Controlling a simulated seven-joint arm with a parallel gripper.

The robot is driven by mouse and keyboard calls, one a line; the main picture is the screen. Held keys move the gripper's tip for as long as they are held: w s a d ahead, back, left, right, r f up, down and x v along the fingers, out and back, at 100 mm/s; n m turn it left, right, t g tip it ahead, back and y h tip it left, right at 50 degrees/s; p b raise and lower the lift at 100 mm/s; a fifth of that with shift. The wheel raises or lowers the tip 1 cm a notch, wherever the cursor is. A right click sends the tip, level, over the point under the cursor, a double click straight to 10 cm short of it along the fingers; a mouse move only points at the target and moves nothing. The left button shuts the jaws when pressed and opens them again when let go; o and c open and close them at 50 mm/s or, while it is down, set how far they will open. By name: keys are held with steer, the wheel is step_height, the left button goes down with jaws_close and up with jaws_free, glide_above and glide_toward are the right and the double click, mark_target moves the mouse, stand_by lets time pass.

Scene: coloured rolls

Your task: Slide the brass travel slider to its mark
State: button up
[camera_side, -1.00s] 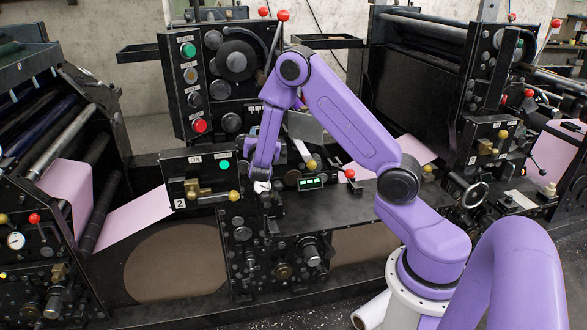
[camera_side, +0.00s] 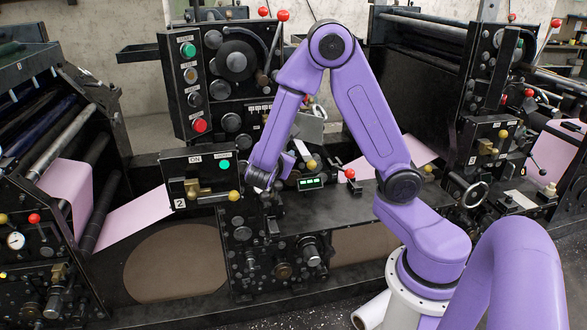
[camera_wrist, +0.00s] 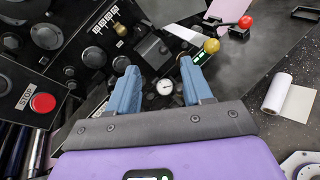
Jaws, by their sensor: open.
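A brass block (camera_side: 193,188) sits on the black panel marked 2, left of my gripper in the side view. A yellow ball knob (camera_side: 234,196) stands at that panel's right end. A similar brass fitting (camera_side: 487,147) is on the right machine. I cannot tell for certain which brass part is the travel slider, and its mark is too small to make out. My gripper (camera_side: 262,184) is in front of the middle panel. In the wrist view my gripper (camera_wrist: 160,65) has its two blue fingers apart, with nothing between them.
A red ball lever (camera_side: 349,174) and another yellow ball lever (camera_side: 311,164) stand right of my gripper. The yellow one is close beyond my right finger in the wrist view (camera_wrist: 211,45). A red stop button (camera_wrist: 43,103) is at left.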

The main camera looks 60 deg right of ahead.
steer(key=s+a+m+g+y, duration=0.2)
steer(key=s+a+y, duration=0.1)
steer(key=s, duration=0.3)
steer(key=shift+s+a+f, duration=0.3)
steer(key=shift+a+f, duration=0.1)
steer(key=shift+w, duration=0.1)
steer(key=w+d+n+t+h, duration=0.1)
steer(key=w+d+n+t, duration=0.1)
steer(key=w+d, duration=0.5)
steer(key=w+d+n+t+h, duration=0.1)
steer(key=w+d+n+t, duration=0.1)
steer(key=w+d, duration=0.5)
steer(key=w+d+n+t+h, duration=0.2)
steer(key=w+d, duration=0.5)
steer(key=w, duration=0.1)
steer(key=shift+w+d+f+n, duration=0.25)
steer(key=shift+d+f+n, duration=0.05)
steer(key=shift+f, duration=0.05)
